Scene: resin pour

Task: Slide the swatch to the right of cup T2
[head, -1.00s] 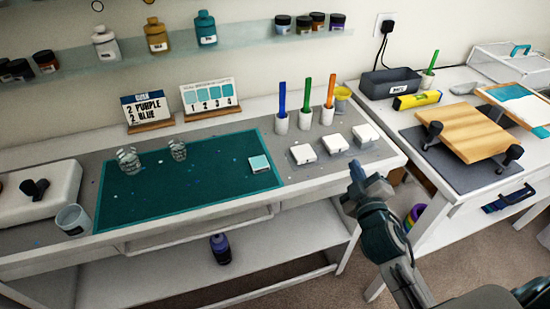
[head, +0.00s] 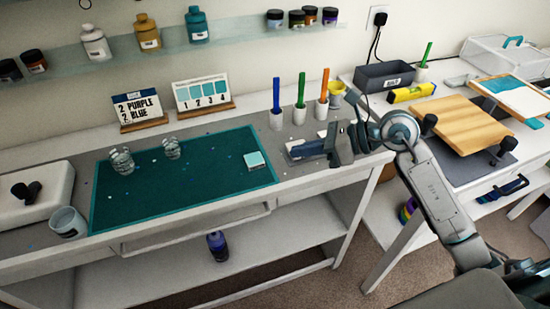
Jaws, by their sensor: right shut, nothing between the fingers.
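A small square swatch (head: 256,161), teal on top with pale sides, lies on the right part of the green mat (head: 200,190). Two small clear cups, one left (head: 122,161) and one right (head: 172,149), stand on the mat's back left; I cannot read which is T2. My right gripper (head: 293,152) reaches in from the right over the grey bench top, to the right of the swatch and apart from it in the picture. Its fingers point left, shut and empty. It hides most of the white square pieces beneath it. My left gripper is out of view.
Two cards (head: 203,94) stand at the back. A clear tub (head: 68,222) stands front left. The mat between cups and swatch is mostly clear.

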